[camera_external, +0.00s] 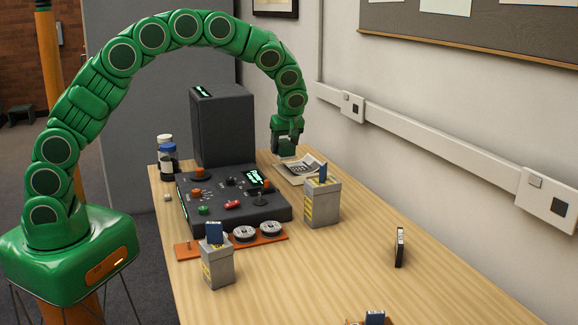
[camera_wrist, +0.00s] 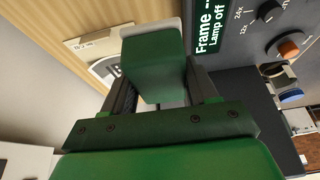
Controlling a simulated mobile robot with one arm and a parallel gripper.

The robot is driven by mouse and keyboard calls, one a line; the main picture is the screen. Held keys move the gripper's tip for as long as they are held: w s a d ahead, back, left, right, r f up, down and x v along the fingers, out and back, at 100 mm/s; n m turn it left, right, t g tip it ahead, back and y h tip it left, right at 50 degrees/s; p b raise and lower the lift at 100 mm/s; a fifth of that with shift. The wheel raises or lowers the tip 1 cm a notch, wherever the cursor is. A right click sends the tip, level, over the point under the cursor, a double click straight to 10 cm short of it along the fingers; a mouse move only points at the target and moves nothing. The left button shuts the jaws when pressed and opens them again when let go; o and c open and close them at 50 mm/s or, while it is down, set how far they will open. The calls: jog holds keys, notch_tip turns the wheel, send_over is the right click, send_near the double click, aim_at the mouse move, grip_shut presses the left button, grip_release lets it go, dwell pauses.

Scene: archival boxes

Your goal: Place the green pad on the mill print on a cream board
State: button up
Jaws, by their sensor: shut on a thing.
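My gripper (camera_external: 286,143) hangs at the end of the arched green arm, over the far part of the table. In the wrist view its dark fingers are shut on the green pad (camera_wrist: 153,66), a green block with a pale edge at its far end. The mill print on a cream board (camera_external: 301,170) lies flat on the table, just below and to the right of my gripper. In the wrist view the cream board (camera_wrist: 92,47) shows left of the pad, which hides part of it. The pad appears to be above the board, not touching it.
A grey box with a blue item (camera_external: 321,205) stands close in front of the board. A dark control console (camera_external: 235,210) and a tall dark box (camera_external: 222,125) are to the left. Another grey box (camera_external: 217,267) and a small dark upright item (camera_external: 399,247) stand nearer. The wall is right.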

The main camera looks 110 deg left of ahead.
jog(key=s+a, duration=0.6)
jog(key=s, duration=0.1)
send_near(301, 169)
jog(key=shift+s+a+f, duration=0.45)
jog(key=shift+s+f, duration=0.35)
dwell(0.3)
jog(key=shift+f, duration=0.1)
jog(key=shift+w+a+f, duration=0.1)
jog(key=shift+a+f, duration=0.1)
jog(key=shift+a, duration=0.05)
jog(key=shift+f, duration=1.45)
jog(key=shift+f, duration=0.15)
jog(key=o, duration=1.1)
jog(key=shift+c, duration=0.2)
